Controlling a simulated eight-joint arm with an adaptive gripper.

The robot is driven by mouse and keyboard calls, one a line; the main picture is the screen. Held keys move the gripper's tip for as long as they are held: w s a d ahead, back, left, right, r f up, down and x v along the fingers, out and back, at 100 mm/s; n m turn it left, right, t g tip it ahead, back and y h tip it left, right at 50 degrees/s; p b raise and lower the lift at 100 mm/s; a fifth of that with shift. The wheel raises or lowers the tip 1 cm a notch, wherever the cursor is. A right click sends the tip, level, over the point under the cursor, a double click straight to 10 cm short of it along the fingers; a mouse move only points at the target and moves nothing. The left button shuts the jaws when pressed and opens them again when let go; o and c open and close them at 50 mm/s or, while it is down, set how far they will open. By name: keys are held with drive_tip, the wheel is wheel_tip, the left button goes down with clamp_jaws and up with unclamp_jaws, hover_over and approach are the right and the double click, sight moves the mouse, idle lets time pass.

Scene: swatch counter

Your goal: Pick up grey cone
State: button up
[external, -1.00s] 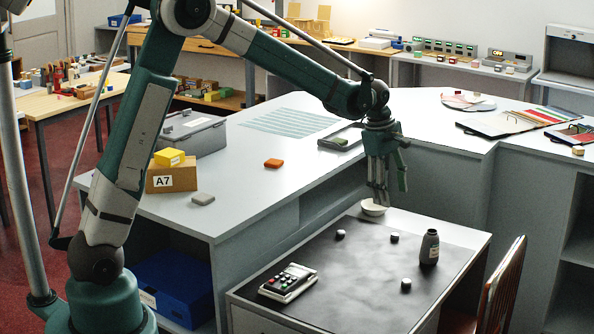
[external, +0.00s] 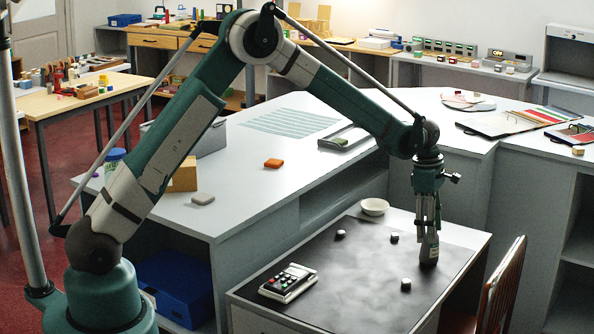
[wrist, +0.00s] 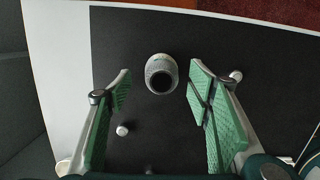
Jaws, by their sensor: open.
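I see no clear cone shape. The nearest match is a dark grey, bottle-like piece (external: 429,255) with a label and narrower top, upright on the black desk mat at the right. Its upper part is hidden behind my fingers in the external view. In the wrist view its round grey top with a dark centre (wrist: 161,75) sits between my fingertips, with gaps on both sides. My gripper (external: 428,226) points down over it. In the wrist view my gripper (wrist: 160,86) is open, its green pads apart and holding nothing.
A white dish (external: 374,206) is at the back edge and a keypad device (external: 288,283) at the front left. A wooden chair (external: 503,285) stands at the right.

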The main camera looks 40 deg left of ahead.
sight(432, 252)
drive_tip(key=shift+f, duration=0.1)
drive_tip(key=shift+d+f, duration=0.2)
drive_tip(key=shift+f, duration=1)
drive_tip(key=shift+f, duration=0.1)
drive_tip(key=shift+s+d+f+b, duration=0.1)
drive_tip(key=shift+d+f+b, duration=0.1)
drive_tip(key=shift+f, duration=0.65)
drive_tip(key=shift+w+d+f+b, duration=0.1)
drive_tip(key=shift+f+b, duration=0.1)
drive_tip(key=shift+f, duration=0.6)
drive_tip(key=shift+s+d+f+b, duration=0.1)
drive_tip(key=shift+f+b, duration=0.1)
drive_tip(key=shift+f, duration=0.65)
drive_tip(key=shift+c, duration=0.2)
drive_tip(key=c, duration=1)
